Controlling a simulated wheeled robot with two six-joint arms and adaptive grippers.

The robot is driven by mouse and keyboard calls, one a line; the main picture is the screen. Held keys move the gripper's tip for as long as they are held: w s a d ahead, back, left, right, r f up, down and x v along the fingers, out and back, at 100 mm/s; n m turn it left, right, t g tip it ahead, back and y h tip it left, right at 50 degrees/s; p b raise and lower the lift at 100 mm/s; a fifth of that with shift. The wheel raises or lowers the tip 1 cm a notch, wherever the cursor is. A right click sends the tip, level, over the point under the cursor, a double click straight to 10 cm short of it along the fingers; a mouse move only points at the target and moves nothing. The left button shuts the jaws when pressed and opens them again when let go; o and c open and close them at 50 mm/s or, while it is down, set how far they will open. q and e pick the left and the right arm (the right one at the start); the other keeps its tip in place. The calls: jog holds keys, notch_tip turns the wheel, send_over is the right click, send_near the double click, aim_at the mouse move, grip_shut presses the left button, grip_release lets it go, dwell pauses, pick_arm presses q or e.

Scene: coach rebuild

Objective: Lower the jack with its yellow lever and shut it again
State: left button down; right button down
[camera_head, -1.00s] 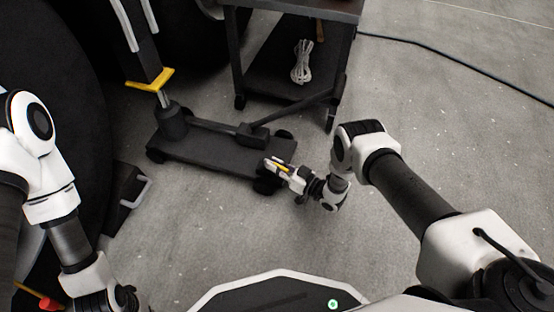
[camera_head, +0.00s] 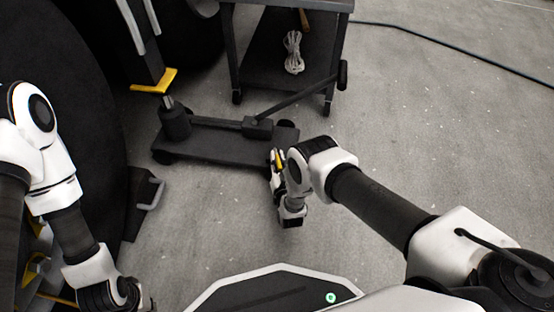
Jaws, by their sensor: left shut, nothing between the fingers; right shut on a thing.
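The dark jack (camera_head: 215,148) stands on the floor, with an upright cylinder (camera_head: 175,122) at its left end and a long dark handle (camera_head: 305,95) slanting up to the right. The ram tip (camera_head: 167,102) is below a yellow bracket (camera_head: 156,82) on the post above, with a small gap showing. The yellow lever (camera_head: 279,158) shows at the jack's near right end. My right gripper (camera_head: 277,163) is shut on it, with the fingers partly hidden by the wrist. My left arm comes down at the left; its fingers are outside the frame.
A dark cart (camera_head: 262,78) with a coiled white rope (camera_head: 293,52) on its lower shelf stands behind the jack. A large black tyre (camera_head: 75,130) fills the left side, with a dark wedge (camera_head: 143,200) beside it. A cable (camera_head: 450,58) crosses the floor. The right-hand floor is clear.

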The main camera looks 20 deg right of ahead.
pick_arm(q)
jog(key=shift+a+f, duration=0.15)
jog(key=shift+a, duration=0.3)
pick_arm(e)
jog(key=shift+w+a+m+g+h, duration=0.1)
jog(key=shift+a+m+g+h, duration=0.1)
jog(key=shift+m+h, duration=0.45)
jog(key=shift+a+m+g+h, duration=0.1)
jog(key=shift+a+m+h, duration=0.1)
jog(key=shift+m+h, duration=0.45)
jog(key=shift+h, duration=0.4)
jog(key=c, duration=1.1)
grip_release()
pick_arm(q)
jog(key=shift+w, duration=0.1)
pick_arm(e)
jog(key=v, duration=1.2)
